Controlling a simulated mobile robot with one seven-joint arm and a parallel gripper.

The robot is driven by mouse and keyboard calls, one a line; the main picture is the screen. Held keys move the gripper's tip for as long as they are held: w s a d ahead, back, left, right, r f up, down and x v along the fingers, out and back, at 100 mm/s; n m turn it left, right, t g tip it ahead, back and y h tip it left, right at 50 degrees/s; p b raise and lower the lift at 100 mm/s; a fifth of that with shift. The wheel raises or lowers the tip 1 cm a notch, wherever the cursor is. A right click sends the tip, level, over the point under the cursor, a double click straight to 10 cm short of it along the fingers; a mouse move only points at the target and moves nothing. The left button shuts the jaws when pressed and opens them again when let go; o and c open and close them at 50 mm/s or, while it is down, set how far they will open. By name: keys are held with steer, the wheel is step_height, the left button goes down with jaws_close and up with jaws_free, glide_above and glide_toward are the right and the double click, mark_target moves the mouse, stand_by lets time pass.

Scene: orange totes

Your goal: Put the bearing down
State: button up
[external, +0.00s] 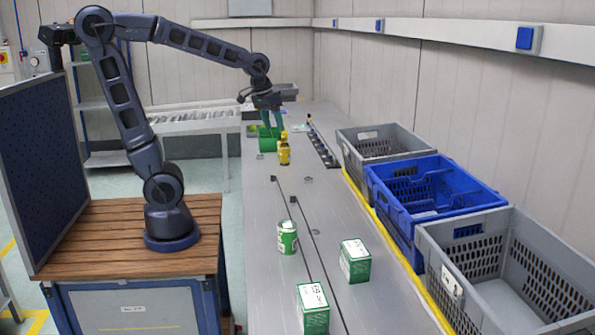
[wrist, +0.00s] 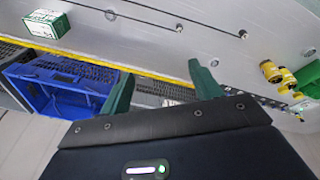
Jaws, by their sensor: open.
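I cannot make out a bearing for certain in either view.
A green-and-white can (external: 287,238) and two green-and-white boxes (external: 355,262) (external: 313,312) stand on the near table. A blue crate (external: 435,165) sits between two grey crates (external: 382,136) (external: 520,222) along the right side. Thin rods lie on the table; its near left is clear.

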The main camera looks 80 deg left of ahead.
steer(key=s+d+m+t, duration=0.1)
steer(key=s+d+m, duration=0.5)
steer(key=s, duration=0.8)
steer(key=shift+s+d+f+t, duration=0.15)
steer(key=shift+d+t, duration=0.15)
steer(key=shift+d, duration=0.65)
steer(key=shift+o, duration=0.5)
